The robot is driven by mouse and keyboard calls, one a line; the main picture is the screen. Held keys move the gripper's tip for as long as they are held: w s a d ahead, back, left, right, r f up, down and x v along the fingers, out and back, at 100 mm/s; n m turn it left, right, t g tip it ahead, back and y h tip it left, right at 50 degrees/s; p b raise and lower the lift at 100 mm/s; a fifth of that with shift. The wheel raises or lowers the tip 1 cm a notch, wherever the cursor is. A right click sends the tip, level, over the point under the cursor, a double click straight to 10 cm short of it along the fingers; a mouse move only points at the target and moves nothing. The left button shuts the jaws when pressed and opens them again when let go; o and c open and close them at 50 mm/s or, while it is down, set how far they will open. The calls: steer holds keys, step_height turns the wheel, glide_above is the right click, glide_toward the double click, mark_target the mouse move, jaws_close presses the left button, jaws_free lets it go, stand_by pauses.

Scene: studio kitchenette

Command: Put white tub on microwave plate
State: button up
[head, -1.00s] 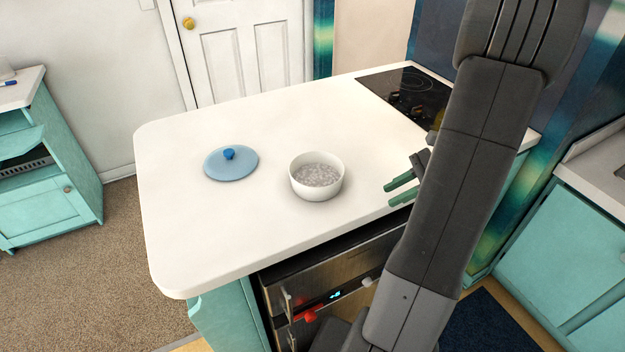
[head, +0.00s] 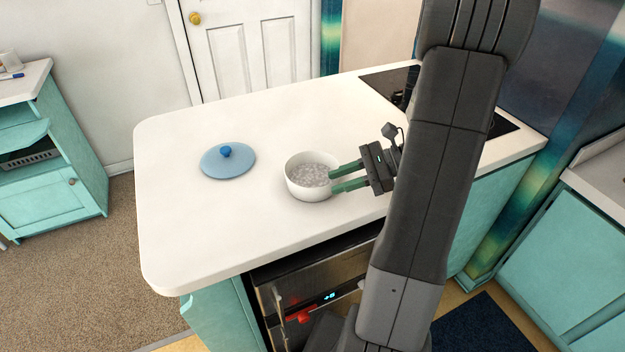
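The white tub (head: 304,190) is a round, open bowl upright on the white counter, with a grey, speckled content or inner surface. My gripper (head: 331,181) reaches in from the right at the tub's right side. Its two green fingers are apart. One fingertip overlaps the tub's rim and the other is by its outer right wall; I cannot tell whether they touch it. No microwave plate can be made out in this view.
A blue lid with a blue knob (head: 227,161) lies on the white counter (head: 200,230) left of the tub. A black cooktop (head: 385,88) is at the back right. An oven-like appliance with a lit display (head: 330,296) is below the counter. A teal cabinet (head: 50,190) stands at far left.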

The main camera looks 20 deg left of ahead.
mark_target(322, 187)
steer(key=x, duration=0.4)
steer(key=shift+s+a, duration=0.15)
steer(key=shift+a, duration=0.3)
jaws_close()
